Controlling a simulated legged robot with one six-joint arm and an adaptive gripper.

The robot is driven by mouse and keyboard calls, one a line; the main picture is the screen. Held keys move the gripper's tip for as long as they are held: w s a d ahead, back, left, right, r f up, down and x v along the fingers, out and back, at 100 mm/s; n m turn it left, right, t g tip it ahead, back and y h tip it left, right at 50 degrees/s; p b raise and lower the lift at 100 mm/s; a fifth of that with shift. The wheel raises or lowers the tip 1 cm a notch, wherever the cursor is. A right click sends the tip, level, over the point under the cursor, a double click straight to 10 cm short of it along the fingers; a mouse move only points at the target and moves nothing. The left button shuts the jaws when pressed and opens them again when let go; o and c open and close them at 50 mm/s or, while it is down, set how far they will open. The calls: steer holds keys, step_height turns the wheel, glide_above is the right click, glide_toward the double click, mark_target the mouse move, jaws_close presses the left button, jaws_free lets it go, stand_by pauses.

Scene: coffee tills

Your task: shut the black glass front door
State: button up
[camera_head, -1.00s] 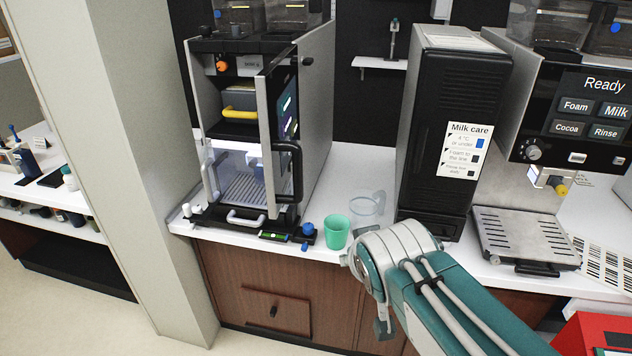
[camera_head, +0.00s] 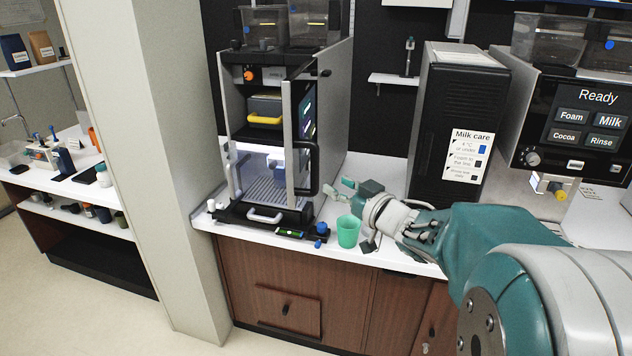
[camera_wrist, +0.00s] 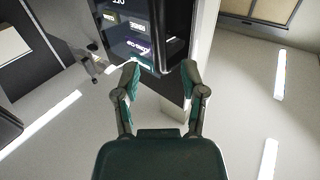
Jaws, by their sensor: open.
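The black glass front door (camera_head: 305,110) of the coffee machine stands open, swung out towards me and seen nearly edge-on. Its black bar handle (camera_head: 312,168) is on the side facing right. My gripper (camera_head: 345,190) is open and empty, to the right of the handle and above the counter. In the wrist view the open fingers (camera_wrist: 160,74) point at the door's lit glass face (camera_wrist: 134,38).
The coffee machine (camera_head: 333,110) stands on the white counter. A green cup (camera_head: 348,231) stands just below my gripper, near the counter edge. The tall black milk unit (camera_head: 452,130) is to the right. A pale pillar (camera_head: 158,160) is on the left.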

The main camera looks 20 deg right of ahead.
mark_target(318, 172)
steer(key=shift+w+a, duration=0.1)
steer(key=shift+w, duration=0.65)
steer(key=x, duration=0.6)
steer(key=shift+w+a, duration=0.2)
jaws_close()
